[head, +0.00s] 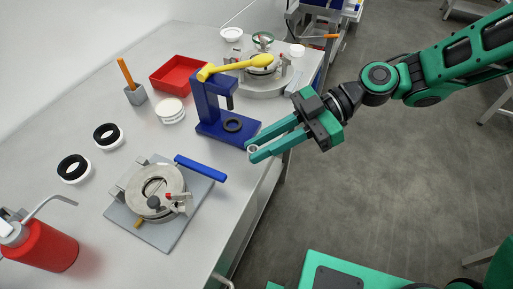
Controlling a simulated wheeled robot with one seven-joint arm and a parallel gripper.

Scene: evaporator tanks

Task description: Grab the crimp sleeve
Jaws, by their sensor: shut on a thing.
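The crimp sleeve (253,149) is a small pale ring at the tips of my gripper (254,152). My gripper has green fingers and is shut on the sleeve. It is held near the table's right edge, in front of the blue press; I cannot tell its exact height. The fingers hide part of the sleeve.
The blue press (211,104) with a yellow lever (232,67) stands just left of my gripper. A round metal fixture with a blue handle (200,168) lies nearer. A red bottle (45,247), red tray (177,74) and several rings sit further left. Floor right of the table is open.

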